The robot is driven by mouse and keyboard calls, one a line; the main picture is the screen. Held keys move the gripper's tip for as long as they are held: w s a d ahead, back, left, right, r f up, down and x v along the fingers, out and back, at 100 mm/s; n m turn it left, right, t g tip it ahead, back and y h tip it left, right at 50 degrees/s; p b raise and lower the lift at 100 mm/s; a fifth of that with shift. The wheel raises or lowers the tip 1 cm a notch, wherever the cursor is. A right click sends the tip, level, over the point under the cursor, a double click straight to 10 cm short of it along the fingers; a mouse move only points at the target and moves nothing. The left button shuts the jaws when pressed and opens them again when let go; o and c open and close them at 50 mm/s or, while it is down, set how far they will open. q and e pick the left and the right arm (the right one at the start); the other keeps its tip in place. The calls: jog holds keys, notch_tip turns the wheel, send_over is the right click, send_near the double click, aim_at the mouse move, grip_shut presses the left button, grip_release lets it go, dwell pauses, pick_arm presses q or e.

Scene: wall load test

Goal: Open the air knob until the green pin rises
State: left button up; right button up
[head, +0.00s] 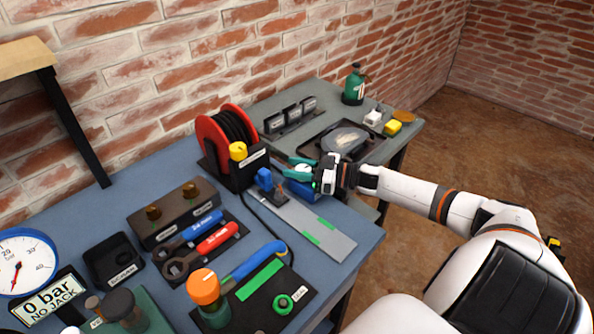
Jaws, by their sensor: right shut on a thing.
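A yellow knob (238,151) sits on the front of the hose reel stand. An orange knob (204,287) on a green body stands at the front of the bench. I cannot tell from its label which one is the air knob, and I cannot make out a raised green pin. My right gripper (302,169) reaches in from the right, to the right of the yellow knob and apart from both knobs. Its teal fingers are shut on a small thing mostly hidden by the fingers. A blue block (303,190) lies just below it. My left gripper is out of view.
A red hose reel (226,138) stands at the back. A metal plate with green marks (320,232), wrenches (216,237) and a dark block with brass fittings (173,212) crowd the blue bench. A gauge (24,262) stands left, above a sign reading "0 bar NO JACK" (48,302).

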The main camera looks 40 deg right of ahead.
jog(key=shift+s+a+n+g+y+b, duration=0.1)
jog(key=shift+n+g+y+b, duration=1.05)
jog(key=shift+y+b, duration=0.2)
jog(key=o, duration=1)
jog(key=v, duration=1.2)
